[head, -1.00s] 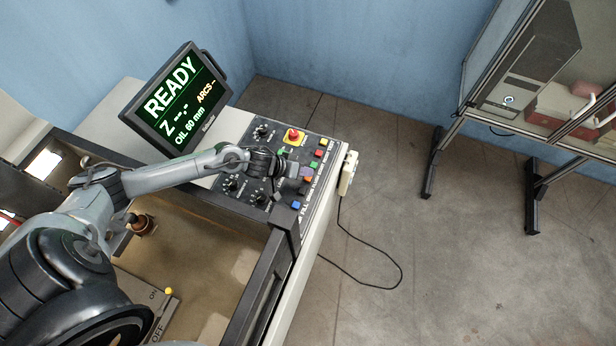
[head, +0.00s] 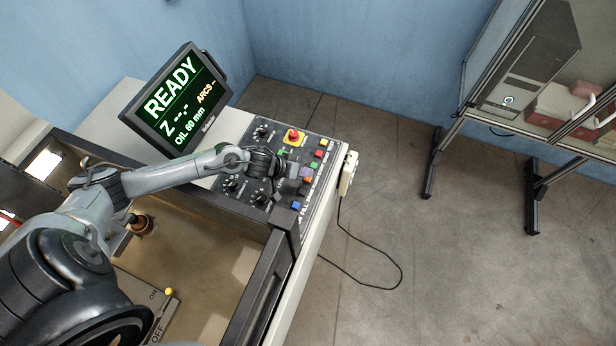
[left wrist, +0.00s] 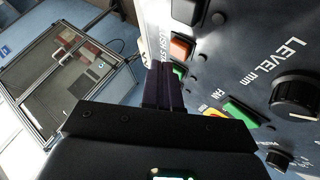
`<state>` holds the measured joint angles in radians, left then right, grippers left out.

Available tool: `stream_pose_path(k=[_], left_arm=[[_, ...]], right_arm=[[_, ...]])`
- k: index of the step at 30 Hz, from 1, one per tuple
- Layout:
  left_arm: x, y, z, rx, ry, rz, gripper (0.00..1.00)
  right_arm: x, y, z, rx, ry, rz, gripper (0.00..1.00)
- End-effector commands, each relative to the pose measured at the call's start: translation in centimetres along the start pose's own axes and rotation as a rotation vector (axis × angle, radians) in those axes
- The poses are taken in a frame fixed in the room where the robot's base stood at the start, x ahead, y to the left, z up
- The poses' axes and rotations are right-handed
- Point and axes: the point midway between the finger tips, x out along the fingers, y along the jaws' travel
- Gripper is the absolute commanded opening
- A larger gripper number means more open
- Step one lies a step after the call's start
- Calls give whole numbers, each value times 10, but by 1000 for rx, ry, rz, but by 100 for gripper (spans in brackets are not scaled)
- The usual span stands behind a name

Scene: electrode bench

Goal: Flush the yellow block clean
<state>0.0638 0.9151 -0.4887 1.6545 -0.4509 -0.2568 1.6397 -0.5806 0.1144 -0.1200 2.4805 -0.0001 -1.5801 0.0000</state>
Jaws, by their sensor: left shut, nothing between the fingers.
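No yellow block can be made out; the tank (head: 188,250) at lower left holds brownish liquid and is partly hidden by my left arm. My left gripper (head: 302,171) is shut and empty over the right part of the control panel (head: 246,172), by its coloured buttons. In the left wrist view its dark fingers (left wrist: 163,86) point at the panel beside a green button, just below an orange-red button (left wrist: 180,49). Lettering near them reads partly "USH STA". Whether the fingertips touch the panel cannot be told. My right gripper is out of view.
A monitor (head: 175,100) reads "READY". A red emergency button (head: 293,136) and black knobs (head: 232,185) surround my gripper. A yellow-tipped ON/OFF lever (head: 168,292) stands at the tank. A cabled white box (head: 348,172) hangs on the panel's right edge.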

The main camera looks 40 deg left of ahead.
Motion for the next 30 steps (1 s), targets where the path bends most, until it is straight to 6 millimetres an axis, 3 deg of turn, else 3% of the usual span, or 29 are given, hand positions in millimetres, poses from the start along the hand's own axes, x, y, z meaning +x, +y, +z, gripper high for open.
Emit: stream_pose_path(k=[30], left_arm=[[5,-4,4,-2,0,0,0]], right_arm=[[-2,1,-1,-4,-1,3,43]])
